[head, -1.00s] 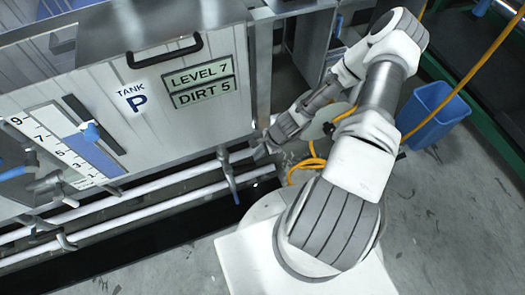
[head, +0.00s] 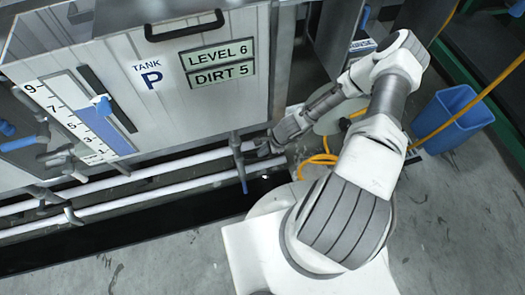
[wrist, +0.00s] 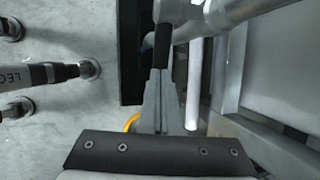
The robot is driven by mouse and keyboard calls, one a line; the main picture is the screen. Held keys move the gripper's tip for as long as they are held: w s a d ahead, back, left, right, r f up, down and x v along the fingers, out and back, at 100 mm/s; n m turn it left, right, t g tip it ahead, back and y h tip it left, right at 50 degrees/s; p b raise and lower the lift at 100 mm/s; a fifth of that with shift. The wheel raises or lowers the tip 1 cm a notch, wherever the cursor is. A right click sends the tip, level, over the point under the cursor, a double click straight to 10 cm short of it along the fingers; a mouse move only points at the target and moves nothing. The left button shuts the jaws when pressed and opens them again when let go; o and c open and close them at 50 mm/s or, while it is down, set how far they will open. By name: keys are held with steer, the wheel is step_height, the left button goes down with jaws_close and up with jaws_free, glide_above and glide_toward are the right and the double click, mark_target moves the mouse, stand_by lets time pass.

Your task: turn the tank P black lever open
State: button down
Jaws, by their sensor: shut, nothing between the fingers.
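Tank P (head: 190,105) is a pale panelled tank whose sign reads LEVEL 6 and DIRT 5. My gripper (head: 266,146) is low, just right of the lever in the head view. It also shows in the wrist view (wrist: 162,78), shut and empty. The lever's pivot is partly hidden.
White pipes (head: 180,160) run along the tank's base above a dark floor channel (head: 130,228). A yellow hose (head: 318,160) lies close to my gripper. A blue bin (head: 452,118) stands on open floor at the right.

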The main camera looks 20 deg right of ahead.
steer(key=shift+d+f+y+b, duration=0.1)
steer(key=shift+f+y+b, duration=1.15)
steer(key=shift+b, duration=0.5)
steer(key=shift+a+f+m+y+b, duration=0.2)
steer(key=shift+f+m+y+b, duration=0.1)
steer(key=shift+f+y+b, duration=0.7)
steer(key=shift+s+b+x, duration=0.15)
steer(key=shift+b+x, duration=0.2)
steer(key=shift+x, duration=0.6)
steer(key=shift+s+b+x, duration=0.2)
steer(key=shift+b+x, duration=0.2)
steer(key=shift+x, duration=0.6)
steer(key=shift+s+b+x, duration=0.15)
steer(key=shift+b+x, duration=0.2)
steer(key=shift+x, duration=0.6)
steer(key=shift+a, duration=0.15)
steer(key=s+d+p, duration=0.1)
steer(key=s+d, duration=0.1)
steer(key=d, duration=1.1)
steer(key=shift+s+d, duration=0.35)
steer(key=shift+d, duration=0.05)
steer(key=shift+r, duration=0.1)
